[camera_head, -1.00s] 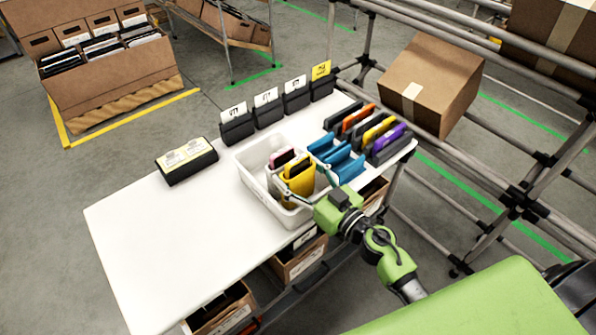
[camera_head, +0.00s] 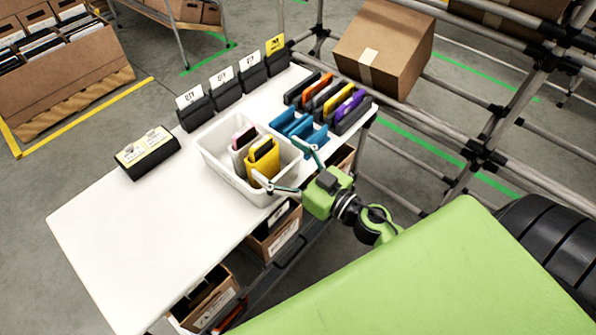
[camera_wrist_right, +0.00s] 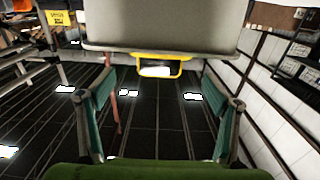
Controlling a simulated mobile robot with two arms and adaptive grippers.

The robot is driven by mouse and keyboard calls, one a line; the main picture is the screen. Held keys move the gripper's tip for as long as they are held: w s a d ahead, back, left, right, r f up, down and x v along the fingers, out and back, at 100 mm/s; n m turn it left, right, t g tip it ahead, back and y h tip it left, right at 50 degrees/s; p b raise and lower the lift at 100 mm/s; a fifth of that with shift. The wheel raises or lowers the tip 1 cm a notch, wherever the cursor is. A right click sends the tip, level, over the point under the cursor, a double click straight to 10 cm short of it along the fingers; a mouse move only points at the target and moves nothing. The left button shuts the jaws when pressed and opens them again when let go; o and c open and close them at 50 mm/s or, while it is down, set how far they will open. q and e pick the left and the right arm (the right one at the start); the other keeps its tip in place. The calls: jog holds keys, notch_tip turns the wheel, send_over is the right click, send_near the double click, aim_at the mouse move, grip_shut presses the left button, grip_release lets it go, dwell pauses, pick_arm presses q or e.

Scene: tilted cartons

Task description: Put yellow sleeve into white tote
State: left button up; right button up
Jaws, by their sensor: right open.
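The yellow sleeve (camera_head: 263,170) stands inside the white tote (camera_head: 213,162) on the white table, on its side nearest my right arm. A pink and pale sleeve (camera_head: 241,145) stands beside it in the tote. My right gripper (camera_head: 278,162) is open, with its fingers spread at the tote's near right side. In the right wrist view the open fingers (camera_wrist_right: 160,80) have nothing between them. The pale tote wall (camera_wrist_right: 160,30) fills the top there, with a yellow edge (camera_wrist_right: 160,57) below it. My left gripper is not in view.
Blue holders (camera_head: 298,128) and a row of coloured sleeves (camera_head: 335,98) stand right of the tote. A black box (camera_head: 147,153) and labelled black bins (camera_head: 225,88) stand left and behind. The table's front left (camera_head: 130,235) is clear. A carton (camera_head: 385,48) rests tilted on the rack.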

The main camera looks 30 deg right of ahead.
jog(key=b+v, duration=0.1)
jog(key=v, duration=0.5)
jog(key=shift+s+f, duration=0.1)
dwell(0.4)
jog(key=s+d+f+m+g+h+p, duration=0.1)
jog(key=s+d+f+m+g+h, duration=0.15)
jog(key=f, duration=1.35)
jog(key=s+d+f+m+g+h+p, duration=0.1)
jog(key=s+d+f+g+h, duration=0.2)
jog(key=f, duration=1.3)
jog(key=s+a+f+g, duration=0.1)
jog(key=s+f+g, duration=0.2)
jog(key=s+f, duration=0.4)
jog(key=s+a+f+n+g, duration=0.1)
jog(key=s+f+g, duration=0.3)
jog(key=s, duration=0.9)
jog(key=s+a+f+n+g, duration=0.1)
jog(key=s+a+f+g, duration=0.1)
jog(key=s+f, duration=0.8)
jog(key=shift+a+g+h+p, duration=0.3)
jog(key=shift+g+h, duration=0.05)
jog(key=shift+g, duration=0.4)
jog(key=shift+f, duration=0.1)
